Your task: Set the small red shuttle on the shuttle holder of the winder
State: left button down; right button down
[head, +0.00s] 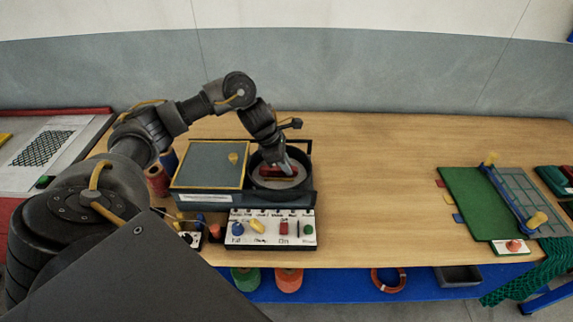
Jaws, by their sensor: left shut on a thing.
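The small red shuttle (272,173) is over the round dark dish on the right side of the winder (181,197). My left gripper (284,168) reaches down from above and is shut on the shuttle. The dish has a pale inside (266,184). The shuttle holder cannot be made out clearly under the shuttle and gripper, and I cannot tell whether the shuttle touches it. My right gripper is not in view.
A white labelled board (270,242) with several small coloured pieces stands in front of the winder. Spools (157,180) stand to its left. A green mat (470,205) with a blue bar lies at the right. The table between is clear.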

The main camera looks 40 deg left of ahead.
pick_arm(q)
jog(key=shift+f+b, duration=0.3)
dwell(0.7)
jog(key=c, duration=1.3)
grip_release()
jog(key=shift+o, duration=0.2)
jog(key=v, duration=1)
jog(key=shift+r, duration=0.35)
jog(key=shift+s+a+f, duration=0.1)
jog(key=shift+s, duration=0.05)
